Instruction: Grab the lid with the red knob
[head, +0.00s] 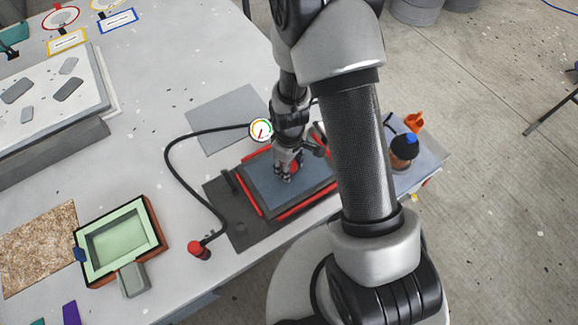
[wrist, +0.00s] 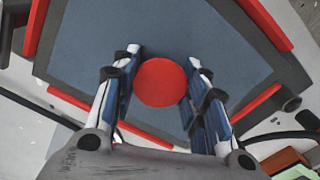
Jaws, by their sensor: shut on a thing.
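The lid (wrist: 95,38) is a flat blue-grey plate with a round red knob (wrist: 161,82) at its middle. In the head view the lid (head: 262,178) lies level on a dark base with red strips along its edges. My gripper (wrist: 163,88) is over the lid with its two fingers on either side of the red knob, shut on it. In the head view my gripper (head: 288,172) points down at the lid, and my arm hides the lid's right part.
A black hose runs from a dial gauge (head: 261,129) to a red-topped fitting (head: 199,250) left of the lid. A green-lined mould (head: 152,226) stands further left. A dark bottle with a blue cap (head: 404,148) stands right of my arm. The table's front edge is close.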

